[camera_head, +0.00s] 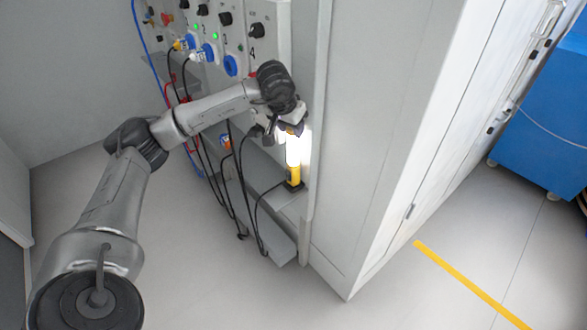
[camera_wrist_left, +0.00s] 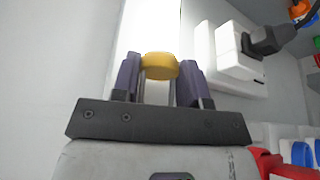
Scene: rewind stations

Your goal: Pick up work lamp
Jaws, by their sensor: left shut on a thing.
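The work lamp (camera_head: 293,172) stands upright on a grey ledge beside the tall cabinet, with a yellow base and a bright glowing tube. My left gripper (camera_head: 291,128) is at the top of the lamp, reaching in from the left. In the left wrist view the lamp's yellow cap (camera_wrist_left: 160,66) sits between the two purple fingers of my left gripper (camera_wrist_left: 158,82), which is shut on it. The glowing tube shows behind the cap. A black cable runs by the lamp's base. My right gripper is not in view.
A socket panel (camera_head: 240,35) with knobs and blue sockets is behind my arm. Black cables (camera_head: 240,200) hang near the ledge (camera_head: 268,222). The tall grey cabinet (camera_head: 375,120) stands close on the right. A white socket with a black plug (camera_wrist_left: 262,42) is near the fingers. Floor is clear in front.

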